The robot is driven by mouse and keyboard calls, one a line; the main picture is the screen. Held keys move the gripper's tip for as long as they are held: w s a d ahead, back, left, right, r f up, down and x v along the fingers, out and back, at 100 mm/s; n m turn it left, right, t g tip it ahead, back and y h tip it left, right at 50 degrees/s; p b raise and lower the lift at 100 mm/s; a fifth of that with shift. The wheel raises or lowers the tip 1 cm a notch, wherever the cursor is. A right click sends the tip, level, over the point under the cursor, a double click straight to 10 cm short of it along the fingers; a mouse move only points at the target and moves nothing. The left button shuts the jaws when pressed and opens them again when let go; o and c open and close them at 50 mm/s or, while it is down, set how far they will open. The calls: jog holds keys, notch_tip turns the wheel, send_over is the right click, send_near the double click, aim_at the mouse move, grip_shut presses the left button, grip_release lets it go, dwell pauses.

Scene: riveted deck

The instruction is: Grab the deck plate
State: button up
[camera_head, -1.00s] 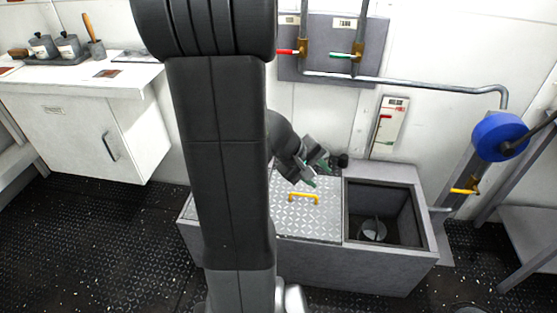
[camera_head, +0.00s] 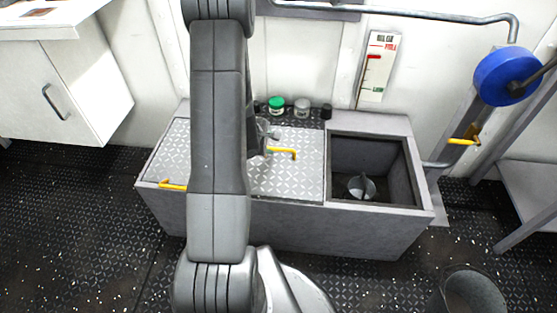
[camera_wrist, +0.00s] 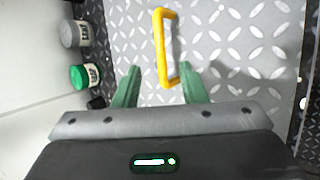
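The deck plate (camera_head: 300,175) is a silver diamond-tread cover lying on top of a grey box. It has a yellow handle (camera_head: 284,151), partly hidden by my arm in the head view. In the wrist view the yellow handle (camera_wrist: 160,45) stands on the plate (camera_wrist: 225,50), just ahead of and between my green fingers. My gripper (camera_wrist: 160,72) is open and empty. The head view shows only part of my gripper (camera_head: 262,137) above the plate. Another yellow handle (camera_head: 172,185) shows at the left front; my arm hides the plate between the handles.
Right of the plate is an open compartment (camera_head: 345,145) with a metal vessel (camera_head: 361,186) inside. A green-lidded jar (camera_head: 276,104) and a grey-lidded jar (camera_head: 302,106) stand behind it. A blue wheel (camera_head: 505,75) is at right; a bucket (camera_head: 470,290) stands on the floor.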

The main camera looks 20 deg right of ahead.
aim_at(279, 149)
jog(key=b+x, duration=0.1)
jog(key=x, duration=0.8)
jog(key=shift+a, duration=0.1)
jog(key=shift+c, duration=0.2)
grip_shut()
dwell(1.1)
